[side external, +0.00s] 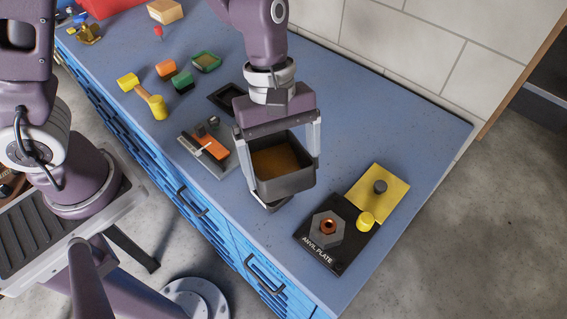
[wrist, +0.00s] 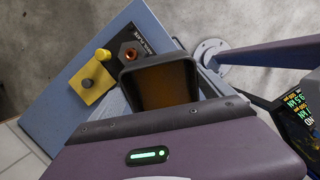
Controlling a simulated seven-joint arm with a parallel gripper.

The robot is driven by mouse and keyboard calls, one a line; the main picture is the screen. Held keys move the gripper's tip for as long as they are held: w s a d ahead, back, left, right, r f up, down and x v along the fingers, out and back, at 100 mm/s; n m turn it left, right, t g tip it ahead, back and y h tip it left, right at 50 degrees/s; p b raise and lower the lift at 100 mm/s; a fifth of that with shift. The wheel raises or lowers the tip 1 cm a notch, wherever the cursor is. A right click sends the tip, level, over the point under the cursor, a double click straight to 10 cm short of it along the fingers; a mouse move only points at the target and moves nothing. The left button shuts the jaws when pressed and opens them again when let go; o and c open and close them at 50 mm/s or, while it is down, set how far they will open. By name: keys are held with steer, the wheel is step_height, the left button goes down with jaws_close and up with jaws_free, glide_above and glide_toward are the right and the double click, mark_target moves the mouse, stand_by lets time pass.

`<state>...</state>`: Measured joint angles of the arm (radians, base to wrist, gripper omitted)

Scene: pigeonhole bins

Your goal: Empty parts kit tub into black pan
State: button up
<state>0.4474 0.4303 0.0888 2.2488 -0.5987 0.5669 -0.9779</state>
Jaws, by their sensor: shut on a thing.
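A dark grey square tub (side external: 285,181) hangs in my gripper (side external: 281,160), with a finger against each of two opposite sides. It looks upright and held above the blue bench. Its inside shows orange-brown; I cannot make out separate parts in it. The tub also shows in the wrist view (wrist: 160,67), just past my gripper's body. A flat black open tray, which looks like the black pan (side external: 217,97), lies on the bench behind and left of my gripper. My arm hides part of it.
The black anvil plate (side external: 318,257) with a hex nut and a yellow plate (side external: 393,184) with a knob lie at right. The bench's back right is clear.

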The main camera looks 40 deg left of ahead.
mark_target(277, 167)
steer(key=shift+w+a+r+g+h, duration=0.2)
steer(key=shift+a+r+g+h, duration=0.15)
steer(key=shift+h, duration=0.45)
steer(key=g+h, duration=0.1)
steer(key=h, duration=0.1)
steer(key=a+r+h, duration=0.1)
steer(key=h, duration=0.1)
steer(key=w+a+g+h, duration=0.1)
steer(key=h, duration=0.1)
steer(key=shift+w+a+r+g, duration=0.1)
steer(key=shift+r+g, duration=0.15)
steer(key=shift+g, duration=0.1)
steer(key=w+a+f+g+h, duration=0.2)
steer(key=a+g+h, duration=0.3)
steer(key=h, duration=0.6)
steer(key=shift+w+a+g+h, duration=0.4)
steer(key=shift+w+a, duration=0.25)
steer(key=shift+a, duration=0.6)
